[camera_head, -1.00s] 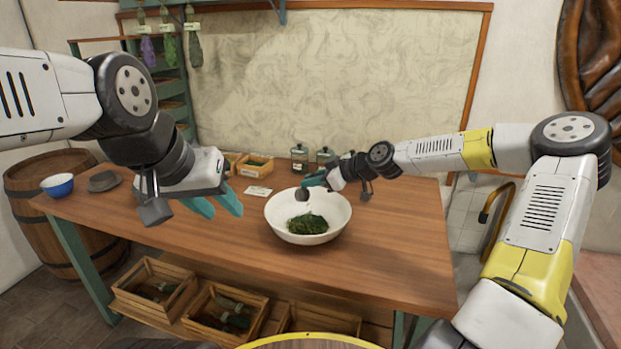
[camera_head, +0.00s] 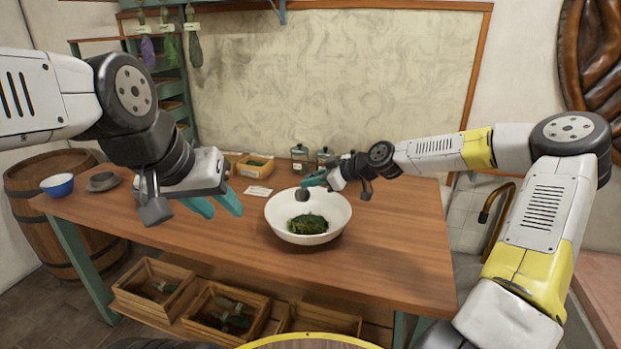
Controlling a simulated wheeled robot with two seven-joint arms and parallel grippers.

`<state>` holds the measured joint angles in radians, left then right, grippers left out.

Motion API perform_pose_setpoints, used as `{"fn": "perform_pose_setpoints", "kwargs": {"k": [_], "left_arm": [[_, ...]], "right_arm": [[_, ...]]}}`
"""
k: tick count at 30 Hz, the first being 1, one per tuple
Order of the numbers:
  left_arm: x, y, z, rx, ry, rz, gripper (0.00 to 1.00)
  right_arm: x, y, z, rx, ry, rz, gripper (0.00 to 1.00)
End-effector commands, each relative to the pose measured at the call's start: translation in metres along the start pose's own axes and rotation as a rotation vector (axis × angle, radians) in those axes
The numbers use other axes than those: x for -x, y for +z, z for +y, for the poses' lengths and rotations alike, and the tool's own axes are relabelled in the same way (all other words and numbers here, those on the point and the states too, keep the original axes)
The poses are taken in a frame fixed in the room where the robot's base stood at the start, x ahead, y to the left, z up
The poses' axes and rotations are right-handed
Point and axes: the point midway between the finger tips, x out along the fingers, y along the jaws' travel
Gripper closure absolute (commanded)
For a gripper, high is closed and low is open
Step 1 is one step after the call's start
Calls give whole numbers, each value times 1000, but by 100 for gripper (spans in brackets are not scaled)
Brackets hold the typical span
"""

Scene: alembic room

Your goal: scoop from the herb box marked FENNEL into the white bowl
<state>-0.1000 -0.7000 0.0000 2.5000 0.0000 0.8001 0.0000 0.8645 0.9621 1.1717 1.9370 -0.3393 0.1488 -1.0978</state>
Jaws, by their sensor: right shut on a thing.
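The white bowl (camera_head: 335,222) stands on the wooden table with a heap of dark green herbs (camera_head: 308,224) in it. My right gripper (camera_head: 308,182) is at the bowl's far rim, shut on a small dark scoop (camera_head: 302,195) whose round end hangs over the inside of the bowl. I cannot tell whether the scoop holds anything. My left gripper (camera_head: 220,204) is over the table left of the bowl, its teal fingers apart and empty. A small wooden herb box (camera_head: 255,168) with green contents stands at the back; its marking is not readable.
Lidded glass jars (camera_head: 300,158) stand at the table's back edge. A white card (camera_head: 258,191) lies in front of the herb box. A blue bowl (camera_head: 57,185) and a grey dish (camera_head: 103,181) are at the far left. The table (camera_head: 400,250) is clear on its right.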

Motion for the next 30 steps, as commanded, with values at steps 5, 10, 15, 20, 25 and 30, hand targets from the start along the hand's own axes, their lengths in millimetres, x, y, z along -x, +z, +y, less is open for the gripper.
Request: {"fn": "perform_pose_setpoints", "kwargs": {"k": [5,10,15,20,25,30], "left_arm": [[0,0,0,0,0,0,64],[0,0,0,0,0,0,64],[0,0,0,0,0,0,64],[0,0,0,0,0,0,64],[0,0,0,0,0,0,64],[0,0,0,0,0,0,64]], "right_arm": [[2,-4,1,1,1,0,100],[6,-10,2,1,0,0,100],[6,-14,2,1,-18,-71,100],[8,-19,4,-17,-57,-229,100],[8,-20,4,-42,-104,-385,100],[9,-24,4,-62,-143,-536,100]]}}
